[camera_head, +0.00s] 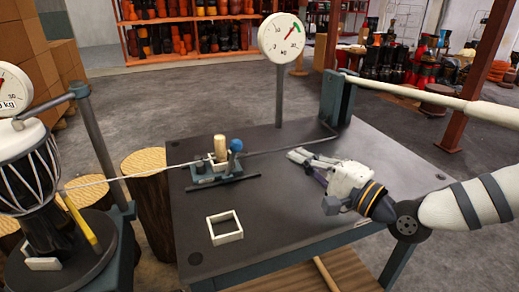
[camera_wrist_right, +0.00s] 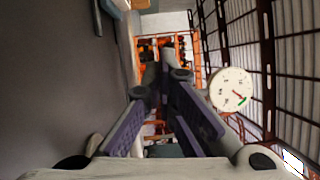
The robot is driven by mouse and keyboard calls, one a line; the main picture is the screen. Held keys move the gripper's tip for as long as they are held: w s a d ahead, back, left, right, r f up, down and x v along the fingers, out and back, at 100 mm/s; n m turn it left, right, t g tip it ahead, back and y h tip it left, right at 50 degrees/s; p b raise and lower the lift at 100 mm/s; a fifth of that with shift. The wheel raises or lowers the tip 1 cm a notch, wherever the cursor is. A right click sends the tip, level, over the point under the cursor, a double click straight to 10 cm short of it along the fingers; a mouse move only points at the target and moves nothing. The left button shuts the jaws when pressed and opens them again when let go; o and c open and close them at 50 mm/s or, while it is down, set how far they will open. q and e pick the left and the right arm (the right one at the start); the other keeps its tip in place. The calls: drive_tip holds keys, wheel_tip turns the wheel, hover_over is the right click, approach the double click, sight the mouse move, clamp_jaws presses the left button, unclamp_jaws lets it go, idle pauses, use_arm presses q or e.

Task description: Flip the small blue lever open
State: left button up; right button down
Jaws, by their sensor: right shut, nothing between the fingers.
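The small lever with a blue ball knob (camera_head: 236,145) stands upright on a grey clamp device (camera_head: 208,170) on the dark table. A tan wooden peg (camera_head: 220,149) stands beside the knob. A rope or rod runs through the device from the drum on the left. My right gripper (camera_head: 298,157) is over the table, to the right of the blue knob and apart from it. Its fingers are shut and empty, and they also show in the wrist view (camera_wrist_right: 172,72). The blue knob cannot be made out in the wrist view. My left gripper is not in view.
A white square frame (camera_head: 225,229) lies on the table (camera_head: 285,235) in front of the device. A dial gauge (camera_head: 281,38) stands on a post behind, and a goblet drum (camera_head: 28,180) is at left. The table between gripper and device is clear.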

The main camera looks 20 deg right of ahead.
sight(232, 159)
drive_tip(key=x, duration=0.7)
drive_tip(key=shift+w+a+f+b, duration=0.15)
drive_tip(key=shift+w+a+b, duration=0.05)
drive_tip(key=shift+w+b, duration=0.15)
drive_tip(key=a, duration=0.1)
drive_tip(key=s+a+r+p, duration=0.1)
drive_tip(key=shift+a, duration=0.35)
drive_tip(key=shift+a+f, duration=0.15)
drive_tip(key=shift+a, duration=0.35)
use_arm(q)
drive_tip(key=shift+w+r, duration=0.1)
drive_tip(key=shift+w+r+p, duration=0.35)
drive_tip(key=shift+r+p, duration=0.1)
drive_tip(key=shift+p, duration=0.05)
use_arm(e)
drive_tip(key=shift+a+r+n, duration=0.2)
drive_tip(key=shift+r+n, duration=0.15)
drive_tip(key=shift+n, duration=0.05)
